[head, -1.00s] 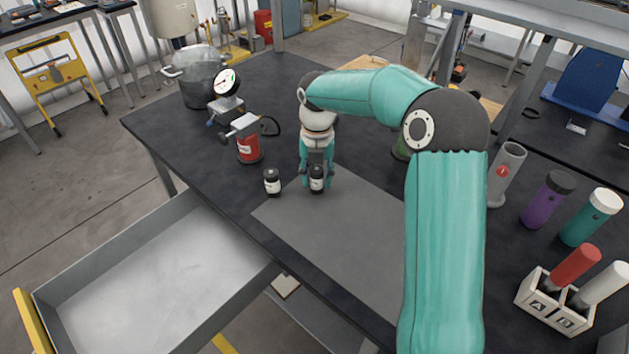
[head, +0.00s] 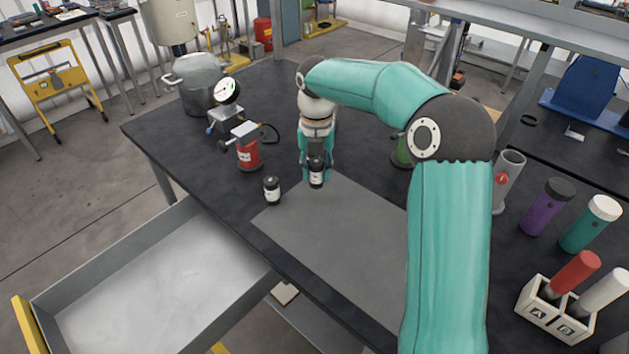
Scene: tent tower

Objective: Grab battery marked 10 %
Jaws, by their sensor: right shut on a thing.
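Two small black batteries with white labels are near the grey mat's (head: 335,245) back left corner. One battery (head: 272,190) stands upright at the mat's edge, to the left of my right gripper. My right gripper (head: 317,172) points down and is shut on the other battery (head: 316,178), which is upright and appears slightly above the table. The label print is too small to read, so I cannot tell which one is marked 10 %. My left gripper is not in view.
Purple (head: 547,207) and teal (head: 590,224) cylinders and a white holder (head: 553,312) stand at right.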

